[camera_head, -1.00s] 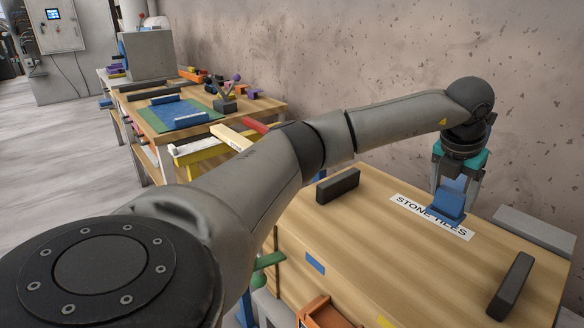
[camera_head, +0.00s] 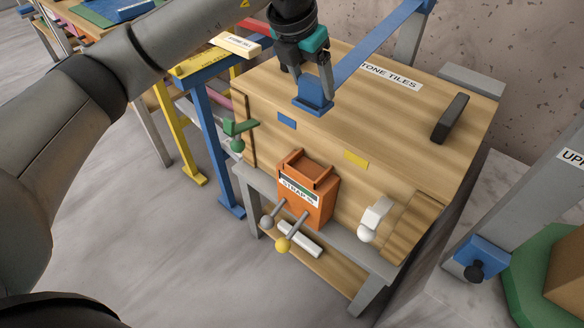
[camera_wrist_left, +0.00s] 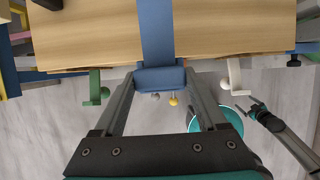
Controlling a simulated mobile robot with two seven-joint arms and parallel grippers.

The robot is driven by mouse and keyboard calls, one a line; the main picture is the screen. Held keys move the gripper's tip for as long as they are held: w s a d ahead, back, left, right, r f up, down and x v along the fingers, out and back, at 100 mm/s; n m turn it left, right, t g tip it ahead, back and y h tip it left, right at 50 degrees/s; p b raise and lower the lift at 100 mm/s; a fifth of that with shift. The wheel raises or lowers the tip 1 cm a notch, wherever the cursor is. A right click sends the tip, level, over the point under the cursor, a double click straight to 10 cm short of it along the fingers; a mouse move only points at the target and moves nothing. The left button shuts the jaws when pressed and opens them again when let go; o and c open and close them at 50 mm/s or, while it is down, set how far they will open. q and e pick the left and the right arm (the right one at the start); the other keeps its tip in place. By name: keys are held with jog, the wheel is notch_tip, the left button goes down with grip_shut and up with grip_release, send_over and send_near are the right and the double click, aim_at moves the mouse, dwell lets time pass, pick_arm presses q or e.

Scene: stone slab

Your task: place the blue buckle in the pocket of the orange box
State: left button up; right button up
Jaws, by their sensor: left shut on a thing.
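My left gripper (camera_head: 311,84) is shut on the blue buckle (camera_head: 313,99), a block on the end of a blue strap (camera_head: 378,46). It holds the buckle near the front edge of the wooden bench top, above and behind the orange box (camera_head: 311,203). In the left wrist view the buckle (camera_wrist_left: 160,77) sits between the fingertips, with the strap running away from it. The orange box has a label and an open-looking pocket between raised walls on top; the pocket's inside is hidden. The box is apart from the buckle.
The wooden bench (camera_head: 360,110) has a black bar (camera_head: 450,118) at its right. A green hook (camera_head: 238,132) and a white hook (camera_head: 374,219) stick out from its front. Two ball-ended levers (camera_head: 284,238) stand before the box. Blue legs (camera_head: 213,150) stand left.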

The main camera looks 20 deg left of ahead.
pick_arm(q)
jog(key=shift+f+b, duration=2.7)
jog(key=shift+f, duration=7.15)
pick_arm(e)
jog(key=w+a+r, duration=0.4)
jog(key=w+r, duration=0.3)
jog(key=r, duration=0.2)
jog(key=shift+a+r+t+y, duration=0.2)
jog(key=shift+a+t+y, duration=0.1)
jog(key=shift+a, duration=0.05)
pick_arm(q)
jog(key=shift+f, duration=0.1)
pick_arm(e)
jog(key=shift+r, duration=0.1)
pick_arm(q)
jog(key=o, duration=1.3)
jog(key=shift+o, duration=0.2)
pick_arm(e)
jog(key=shift+r, duration=0.15)
pick_arm(q)
jog(key=p+v, duration=0.4)
jog(key=v, duration=0.8)
pick_arm(e)
jog(key=s+d+f, duration=0.2)
jog(key=s+f, duration=0.2)
jog(key=f, duration=0.4)
jog(key=shift+s+d, duration=0.2)
jog(key=shift+d, duration=0.2)
